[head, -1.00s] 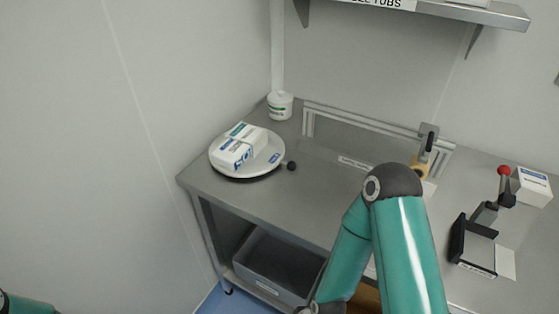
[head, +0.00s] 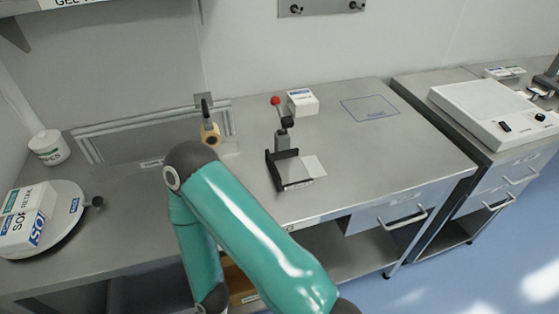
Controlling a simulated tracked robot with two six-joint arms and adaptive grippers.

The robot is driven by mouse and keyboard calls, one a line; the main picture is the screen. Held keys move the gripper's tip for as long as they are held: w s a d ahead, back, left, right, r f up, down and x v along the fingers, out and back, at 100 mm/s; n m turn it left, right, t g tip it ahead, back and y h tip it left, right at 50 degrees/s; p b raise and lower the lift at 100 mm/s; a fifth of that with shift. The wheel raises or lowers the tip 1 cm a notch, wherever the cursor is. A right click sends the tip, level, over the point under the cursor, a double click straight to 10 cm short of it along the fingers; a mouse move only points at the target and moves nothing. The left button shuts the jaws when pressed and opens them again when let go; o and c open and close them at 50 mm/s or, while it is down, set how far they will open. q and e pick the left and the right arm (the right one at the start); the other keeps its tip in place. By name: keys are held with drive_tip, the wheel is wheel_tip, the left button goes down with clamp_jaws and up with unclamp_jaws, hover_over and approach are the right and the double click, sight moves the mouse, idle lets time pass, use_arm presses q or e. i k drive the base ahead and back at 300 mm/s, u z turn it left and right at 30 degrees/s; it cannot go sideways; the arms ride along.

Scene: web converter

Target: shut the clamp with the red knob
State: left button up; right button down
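The clamp (head: 284,139) stands on the steel bench right of centre in the head view. Its lever stands up, tilted a little to the left, with the red knob (head: 275,100) at the top. A black L-shaped frame (head: 274,170) is at its base, with a pale sheet (head: 313,166) beside it. A teal arm of mine crosses the lower middle, in front of the bench and left of the clamp. Its gripper is out of the picture. My other gripper is not in view either. Nothing of mine touches the clamp.
A white box (head: 302,103) sits behind the clamp. A second lever with a tan roller (head: 210,136) stands to its left. A round scale (head: 62,222) with boxes and a white tub (head: 48,147) are at far left. Bench right of the clamp is clear around a blue marked rectangle (head: 370,107).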

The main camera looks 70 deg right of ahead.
sight(286, 121)
drive_tip(key=u, duration=1.05)
drive_tip(key=i, duration=0.15)
drive_tip(key=u, duration=3.1)
drive_tip(key=i, duration=0.6)
drive_tip(key=u, duration=5.65)
drive_tip(key=i, duration=0.5)
